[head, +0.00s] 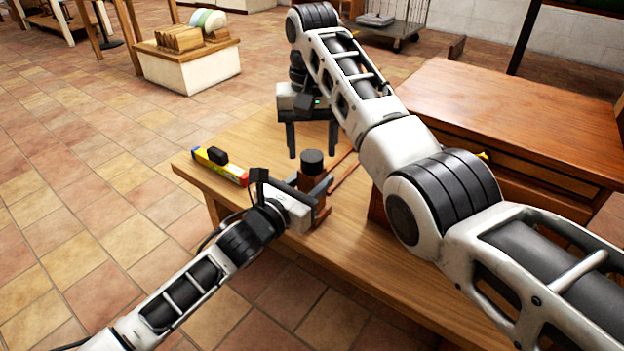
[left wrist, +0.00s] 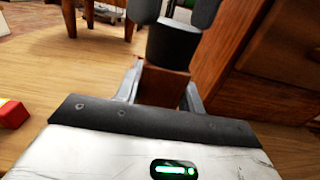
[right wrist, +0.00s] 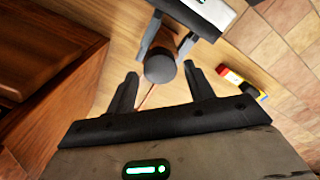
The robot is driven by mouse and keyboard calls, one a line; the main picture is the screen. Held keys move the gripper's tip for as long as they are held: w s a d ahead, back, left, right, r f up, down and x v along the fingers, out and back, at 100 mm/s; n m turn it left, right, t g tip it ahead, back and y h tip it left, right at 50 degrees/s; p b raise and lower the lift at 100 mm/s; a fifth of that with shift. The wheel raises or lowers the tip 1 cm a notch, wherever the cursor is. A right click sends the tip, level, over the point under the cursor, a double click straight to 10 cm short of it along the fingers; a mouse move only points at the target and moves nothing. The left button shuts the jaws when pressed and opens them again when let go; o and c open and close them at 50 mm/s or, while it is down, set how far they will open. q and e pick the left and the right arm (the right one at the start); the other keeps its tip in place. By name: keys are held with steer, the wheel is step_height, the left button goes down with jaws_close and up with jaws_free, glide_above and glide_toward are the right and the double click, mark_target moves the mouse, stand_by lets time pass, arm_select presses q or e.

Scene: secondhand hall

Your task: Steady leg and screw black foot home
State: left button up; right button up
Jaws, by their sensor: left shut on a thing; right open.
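The brown wooden leg (head: 313,190) stands upright over the table, with the black foot (head: 312,161) on its upper end. My left gripper (head: 318,192) is shut around the leg, below the foot; the left wrist view shows its fingers on both sides of the leg (left wrist: 163,86). My right gripper (head: 312,150) is open and points down from behind and above the foot. In the right wrist view the foot (right wrist: 160,68) lies just beyond the gap between its fingertips (right wrist: 161,80), with no contact visible. The thread is hidden.
A wooden drawer chest (head: 500,100) stands to the right, close to the leg and partly behind my right arm. A yellow, blue and red box (head: 232,172) with a small black item (head: 217,156) lies near the table's left edge. Bare tabletop (head: 250,146) lies behind the box.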

steer(key=shift+r, duration=2)
arm_select(q)
steer(key=o, duration=1.1)
